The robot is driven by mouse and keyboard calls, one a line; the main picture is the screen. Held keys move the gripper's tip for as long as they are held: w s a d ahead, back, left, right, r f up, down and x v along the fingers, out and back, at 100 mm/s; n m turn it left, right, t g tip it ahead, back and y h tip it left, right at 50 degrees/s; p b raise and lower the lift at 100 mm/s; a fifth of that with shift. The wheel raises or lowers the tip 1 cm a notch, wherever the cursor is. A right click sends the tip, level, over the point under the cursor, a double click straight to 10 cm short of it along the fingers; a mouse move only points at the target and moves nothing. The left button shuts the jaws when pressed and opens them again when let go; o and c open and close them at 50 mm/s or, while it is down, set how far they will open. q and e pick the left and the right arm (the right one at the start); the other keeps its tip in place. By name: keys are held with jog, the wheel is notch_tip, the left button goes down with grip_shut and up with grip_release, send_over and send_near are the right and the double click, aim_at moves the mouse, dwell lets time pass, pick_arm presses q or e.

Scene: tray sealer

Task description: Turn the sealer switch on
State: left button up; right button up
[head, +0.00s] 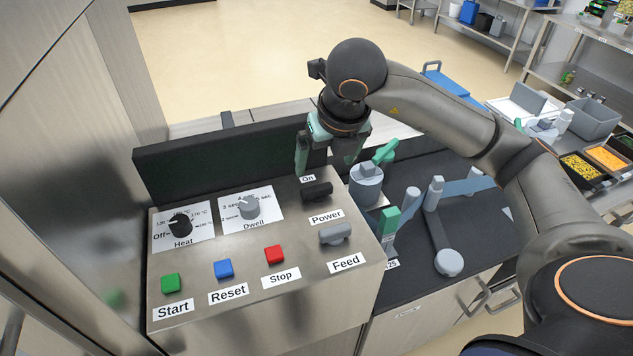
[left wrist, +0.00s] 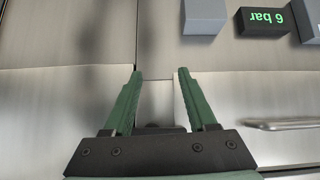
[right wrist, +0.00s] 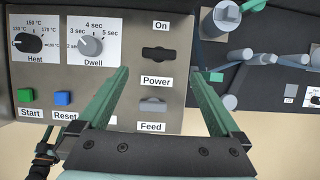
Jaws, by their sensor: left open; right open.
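The sealer's control panel (head: 200,255) is a sloped metal box at the lower left of the head view. The black Power switch (head: 316,191) sits near its upper right, with an "On" label above and a "Power" label below. In the right wrist view the Power switch (right wrist: 158,53) lies crosswise, ahead of the fingertips. My right gripper (head: 328,172) is open and empty, above and behind the switch in the head view; its fingers also frame the right wrist view (right wrist: 158,75). My left gripper (left wrist: 161,74) is open and empty, facing a metal surface, and is out of the head view.
The panel also has a grey Feed switch (head: 335,233), a black Heat knob (head: 181,226), a grey Dwell knob (head: 248,207), and green, blue and red buttons. A grey cylinder with a green handle (head: 366,185) stands just right of the panel.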

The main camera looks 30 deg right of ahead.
aim_at(317, 188)
jog(key=x, duration=1)
jog(key=shift+w+f+p, duration=0.1)
jog(key=shift+f+p, duration=0.2)
jog(key=shift+p, duration=0.1)
